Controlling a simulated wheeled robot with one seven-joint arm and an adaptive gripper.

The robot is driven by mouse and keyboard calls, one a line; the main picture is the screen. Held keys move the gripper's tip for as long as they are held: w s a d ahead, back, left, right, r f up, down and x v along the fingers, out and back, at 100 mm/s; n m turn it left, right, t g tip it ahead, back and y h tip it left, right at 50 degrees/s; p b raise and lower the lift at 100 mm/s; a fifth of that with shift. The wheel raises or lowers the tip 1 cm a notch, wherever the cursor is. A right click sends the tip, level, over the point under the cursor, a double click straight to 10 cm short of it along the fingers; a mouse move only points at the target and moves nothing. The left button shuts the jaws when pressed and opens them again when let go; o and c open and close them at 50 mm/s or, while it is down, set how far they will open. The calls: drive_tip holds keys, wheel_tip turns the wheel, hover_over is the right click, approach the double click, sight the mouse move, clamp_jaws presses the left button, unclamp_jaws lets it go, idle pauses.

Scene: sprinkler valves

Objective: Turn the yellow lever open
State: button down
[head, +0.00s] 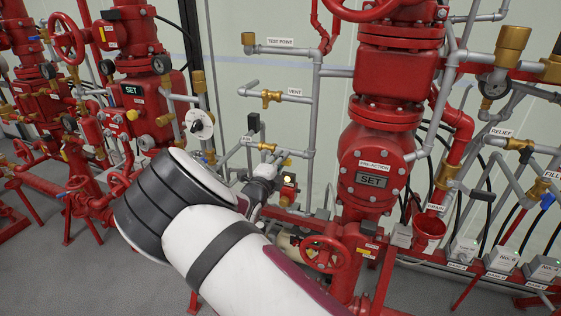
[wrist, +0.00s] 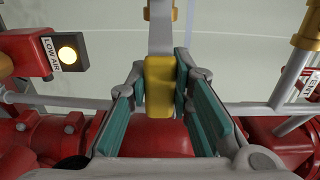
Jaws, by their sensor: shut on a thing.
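The yellow lever (wrist: 160,88) is in the middle of the wrist view, a yellow grip on a flat grey bar that runs up out of the picture. My gripper (wrist: 163,76) is shut on it, with one teal-padded finger on each side of the yellow part. In the head view my gripper (head: 265,172) is small and partly hidden behind my white arm. I cannot make out the lever clearly there, nor its valve body in the wrist view.
A box with a lit lamp marked LOW AIR (wrist: 67,54) stands close left of my gripper in the wrist view. A red pre-action valve (head: 372,165) is to the right in the head view. Grey pipes (head: 315,120) and red pipework crowd around.

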drive_tip(key=c, duration=1.4)
unclamp_jaws()
drive_tip(key=shift+s+a, duration=0.1)
drive_tip(key=v, duration=1.1)
drive_tip(key=shift+s, duration=0.4)
drive_tip(key=shift+a+r, duration=0.1)
